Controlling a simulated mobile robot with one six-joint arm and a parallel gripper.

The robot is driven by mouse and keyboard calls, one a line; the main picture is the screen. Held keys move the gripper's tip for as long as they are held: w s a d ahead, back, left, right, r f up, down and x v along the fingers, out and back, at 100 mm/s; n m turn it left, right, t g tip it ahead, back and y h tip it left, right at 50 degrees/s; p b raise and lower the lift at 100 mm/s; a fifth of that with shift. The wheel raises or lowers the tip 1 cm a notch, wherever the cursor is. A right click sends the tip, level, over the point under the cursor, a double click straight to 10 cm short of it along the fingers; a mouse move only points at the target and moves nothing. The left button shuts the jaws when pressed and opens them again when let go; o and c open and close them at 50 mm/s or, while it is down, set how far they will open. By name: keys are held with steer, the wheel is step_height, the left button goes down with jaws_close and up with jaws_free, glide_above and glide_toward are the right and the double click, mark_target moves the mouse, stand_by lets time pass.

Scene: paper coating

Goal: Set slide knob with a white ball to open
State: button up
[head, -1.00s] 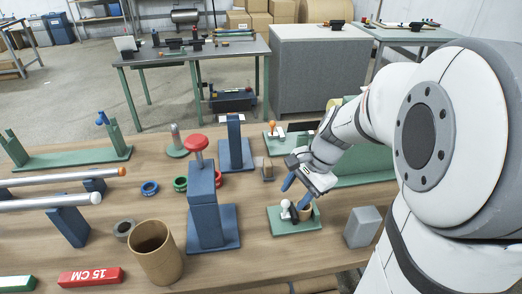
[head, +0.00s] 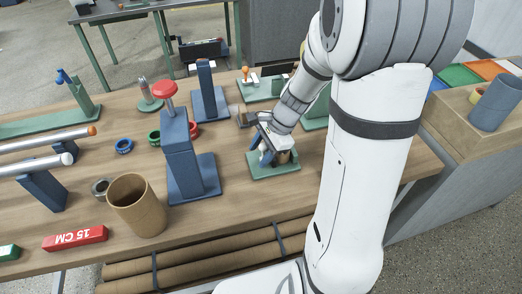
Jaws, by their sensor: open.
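The green base plate (head: 258,173) of the slide device stands on the wooden table, right of the tall blue stand. A brown cylindrical part (head: 284,157) shows on it beside my gripper. My gripper (head: 262,157) is directly over this plate with its blue fingers pointing down and open. The white ball knob cannot be made out now; my gripper and wrist cover that area. Whether the fingers touch the knob cannot be told. A similar green device with an orange ball knob (head: 245,72) stands farther back.
Table in front of the green plate is clear.

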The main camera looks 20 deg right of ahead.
steer(key=shift+c, duration=0.6)
steer(key=shift+r, duration=0.1)
jaws_close()
